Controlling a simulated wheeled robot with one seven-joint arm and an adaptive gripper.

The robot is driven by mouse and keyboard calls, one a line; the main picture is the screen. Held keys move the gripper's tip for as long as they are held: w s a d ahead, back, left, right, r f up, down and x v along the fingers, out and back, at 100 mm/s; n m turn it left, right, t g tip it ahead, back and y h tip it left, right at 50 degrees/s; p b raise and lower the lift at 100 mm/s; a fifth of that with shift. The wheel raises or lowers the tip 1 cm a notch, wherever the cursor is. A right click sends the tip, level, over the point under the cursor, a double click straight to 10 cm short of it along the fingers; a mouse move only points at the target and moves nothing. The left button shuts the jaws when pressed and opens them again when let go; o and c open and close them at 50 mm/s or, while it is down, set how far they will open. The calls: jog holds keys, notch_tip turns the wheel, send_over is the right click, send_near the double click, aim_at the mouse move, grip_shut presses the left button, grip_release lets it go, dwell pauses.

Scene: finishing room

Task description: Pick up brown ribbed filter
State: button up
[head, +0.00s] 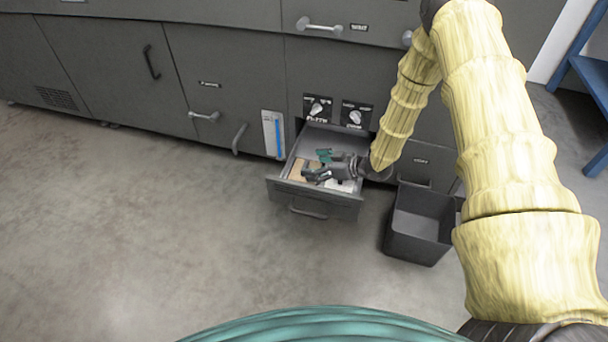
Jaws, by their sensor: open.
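A tan-brown flat piece (299,169) lies at the left inside the open drawer (318,206); it may be the brown ribbed filter, but ribs are too small to make out. My gripper (319,165) reaches into the drawer from the right, its fingers pointing left. It is open, with the tan-brown piece just beyond its fingertips. I cannot tell whether they touch. My gripper hides part of the drawer's contents.
A pale item (342,186) lies in the drawer below my gripper. A dark open bin (418,226) stands on the floor right of the drawer. Grey cabinets (228,75) line the back. A blue frame (591,75) stands at far right. The floor at left is clear.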

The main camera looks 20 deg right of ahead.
aim_at(296, 174)
jog(key=b+x, duration=0.1)
jog(key=x, duration=0.1)
jog(key=shift+w+a+f, duration=0.15)
jog(key=shift+f, duration=0.05)
jog(key=c, duration=1.2)
jog(key=shift+o, duration=0.2)
jog(key=shift+r, duration=0.15)
